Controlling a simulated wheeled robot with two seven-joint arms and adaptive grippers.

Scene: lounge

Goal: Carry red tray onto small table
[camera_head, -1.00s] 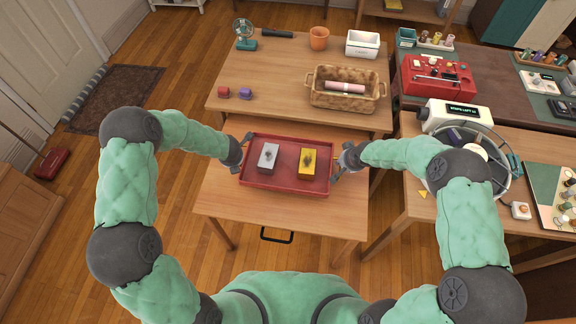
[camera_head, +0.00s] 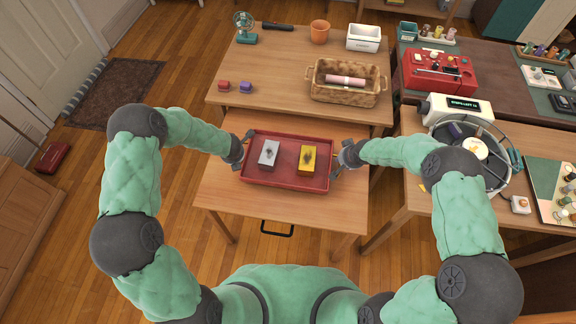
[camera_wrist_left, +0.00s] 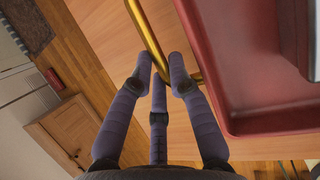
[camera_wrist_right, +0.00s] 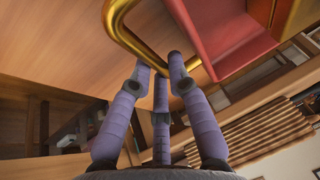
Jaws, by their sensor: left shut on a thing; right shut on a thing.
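The red tray (camera_head: 286,184) is level over the small wooden table (camera_head: 280,212) in front of me; I cannot tell whether it touches the top. A silver block (camera_head: 268,154) and a yellow block (camera_head: 308,158) stand upright in it, apart. My left gripper (camera_head: 243,155) is shut on the tray's left handle, a gold bar (camera_wrist_left: 150,40) in the left wrist view. My right gripper (camera_head: 342,160) is shut on the right handle, a gold bar (camera_wrist_right: 125,35) in the right wrist view. The tray's underside is hidden in the head view.
A larger table behind holds a wicker basket (camera_head: 345,93), a red cube (camera_head: 223,86), a purple cube (camera_head: 246,88), an orange pot (camera_head: 320,32) and a fan (camera_head: 244,24). A cluttered desk with a round wire-rimmed container (camera_head: 470,150) stands at right. Floor is open at left.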

